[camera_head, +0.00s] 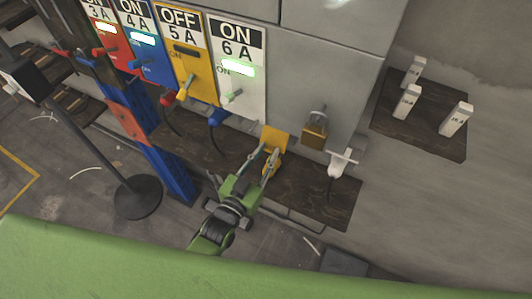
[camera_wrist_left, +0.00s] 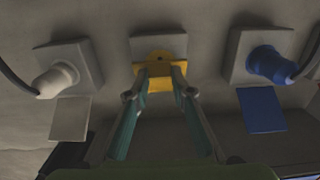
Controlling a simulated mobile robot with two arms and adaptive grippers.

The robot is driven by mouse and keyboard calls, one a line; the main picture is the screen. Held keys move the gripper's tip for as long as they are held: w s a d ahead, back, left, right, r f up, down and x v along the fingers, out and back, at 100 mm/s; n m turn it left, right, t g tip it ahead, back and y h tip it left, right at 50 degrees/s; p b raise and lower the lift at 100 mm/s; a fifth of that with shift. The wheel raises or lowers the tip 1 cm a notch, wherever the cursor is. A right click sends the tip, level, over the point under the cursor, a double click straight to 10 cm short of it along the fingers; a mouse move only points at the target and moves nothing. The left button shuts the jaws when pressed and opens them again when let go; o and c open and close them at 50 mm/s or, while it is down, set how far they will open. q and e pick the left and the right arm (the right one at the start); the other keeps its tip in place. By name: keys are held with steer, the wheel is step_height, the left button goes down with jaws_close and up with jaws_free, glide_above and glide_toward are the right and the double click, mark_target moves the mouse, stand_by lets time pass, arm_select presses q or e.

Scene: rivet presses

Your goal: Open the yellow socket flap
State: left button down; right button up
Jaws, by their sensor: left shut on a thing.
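The yellow socket flap (camera_head: 275,134) is on the lower part of the grey wall, below the ON 6 A panel in the head view. In the left wrist view the yellow flap (camera_wrist_left: 160,57) sits in front of a grey socket box (camera_wrist_left: 158,42). My left gripper (camera_head: 271,154) reaches up to the flap, and in the left wrist view its fingertips (camera_wrist_left: 160,72) lie on both sides of the flap's near edge, shut on it. The fingers hide part of the flap. How far it is tilted from the socket is hard to tell. My right gripper is not in view.
A white plug (camera_wrist_left: 58,79) and a blue plug (camera_wrist_left: 272,65) sit in sockets on either side of the yellow one. A brass padlock (camera_head: 314,133) hangs close to the right. A black stand (camera_head: 138,195) and blue post (camera_head: 168,172) are left of my arm.

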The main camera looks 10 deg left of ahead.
arm_select(q)
steer(key=shift+w+r, duration=0.3)
steer(key=shift+r, duration=0.65)
steer(key=c, duration=1.8)
jaws_free()
steer(key=shift+o, duration=0.2)
steer(key=shift+s+f, duration=0.2)
steer(key=shift+f, duration=0.1)
steer(key=v, duration=1.2)
steer(key=shift+d, duration=0.1)
